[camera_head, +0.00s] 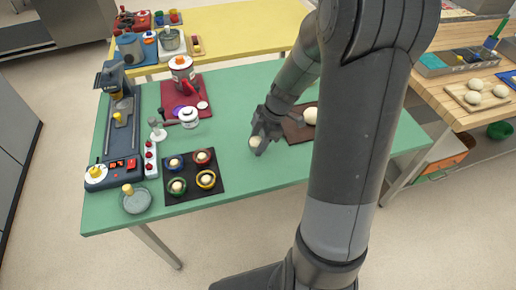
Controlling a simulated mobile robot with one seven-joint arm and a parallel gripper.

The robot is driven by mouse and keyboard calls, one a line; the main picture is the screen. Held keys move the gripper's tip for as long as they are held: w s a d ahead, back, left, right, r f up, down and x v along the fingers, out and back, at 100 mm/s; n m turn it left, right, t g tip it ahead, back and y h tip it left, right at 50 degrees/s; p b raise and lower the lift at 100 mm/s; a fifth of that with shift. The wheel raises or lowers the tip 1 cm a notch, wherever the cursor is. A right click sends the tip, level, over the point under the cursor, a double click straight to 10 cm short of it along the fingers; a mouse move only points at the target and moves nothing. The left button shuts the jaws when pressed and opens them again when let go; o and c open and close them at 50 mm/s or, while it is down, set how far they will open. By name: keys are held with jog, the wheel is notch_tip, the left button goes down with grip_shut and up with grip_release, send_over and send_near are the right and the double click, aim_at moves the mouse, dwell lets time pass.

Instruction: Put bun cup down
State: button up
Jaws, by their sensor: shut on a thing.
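My gripper (259,142) is shut on a small pale bun cup (255,141), at the middle of the green table (230,185). The fingers cover part of the cup. I cannot tell whether the cup touches the table or hangs just above it. A black mat (192,192) to the left bears several coloured ring-shaped holders with pale tops.
A brown board (293,135) with a pale round piece (310,116) lies behind my arm. A grey press machine (122,135) stands at the left. Green table is bare between mat and gripper.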

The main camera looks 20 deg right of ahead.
jog(key=shift+f, duration=1.9)
jog(key=shift+f, duration=0.15)
jog(key=o, duration=1)
